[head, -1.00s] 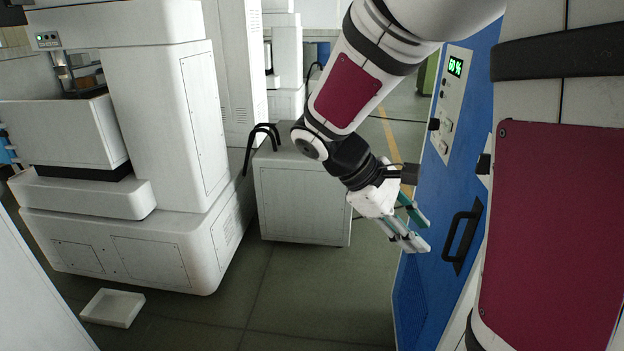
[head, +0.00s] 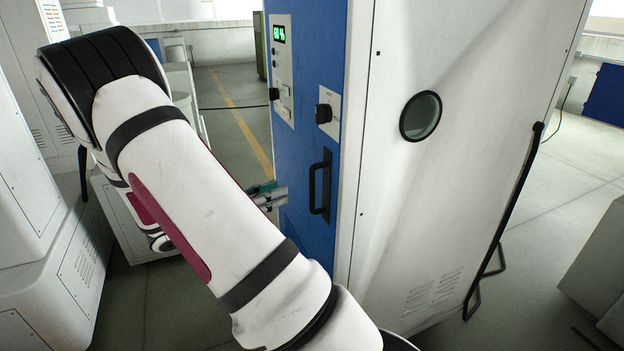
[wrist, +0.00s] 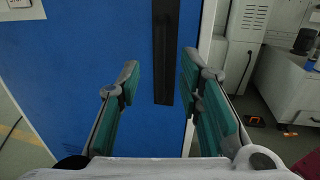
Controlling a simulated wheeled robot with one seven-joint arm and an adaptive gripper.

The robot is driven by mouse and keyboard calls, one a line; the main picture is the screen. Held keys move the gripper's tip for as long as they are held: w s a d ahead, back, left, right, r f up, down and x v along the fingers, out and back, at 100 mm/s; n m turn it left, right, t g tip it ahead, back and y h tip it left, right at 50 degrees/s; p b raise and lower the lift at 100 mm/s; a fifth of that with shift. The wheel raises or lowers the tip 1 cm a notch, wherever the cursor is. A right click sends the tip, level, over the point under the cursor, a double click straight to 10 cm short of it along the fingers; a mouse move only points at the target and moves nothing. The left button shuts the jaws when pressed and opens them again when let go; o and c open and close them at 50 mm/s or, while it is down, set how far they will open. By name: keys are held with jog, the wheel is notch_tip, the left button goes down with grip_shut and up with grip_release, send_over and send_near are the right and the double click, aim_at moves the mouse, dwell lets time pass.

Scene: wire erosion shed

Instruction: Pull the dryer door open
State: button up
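The dryer is a tall cabinet with a blue front (head: 300,80) and a white side (head: 450,90). A black vertical bar handle (head: 319,187) is on the blue front, near its right edge. I see no gap at the front, so the door looks closed. My gripper (head: 270,195) is just left of the handle, mostly hidden behind my arm. In the wrist view its teal-padded fingers (wrist: 159,68) are apart and empty, facing the blue panel. The black handle strip (wrist: 166,50) is ahead between the fingers, nearer the right one, with no visible contact.
A control panel (head: 281,70) with a green display and a black knob (head: 325,113) are above the handle. A round window (head: 421,116) and a long black rail (head: 507,220) are on the white side. Pale machines (head: 35,200) stand at left. Open floor (head: 235,110) lies behind.

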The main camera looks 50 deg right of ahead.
jog(key=p+x, duration=0.1)
jog(key=x, duration=1)
jog(key=shift+s+d, duration=0.1)
jog(key=shift+d, duration=0.05)
grip_shut()
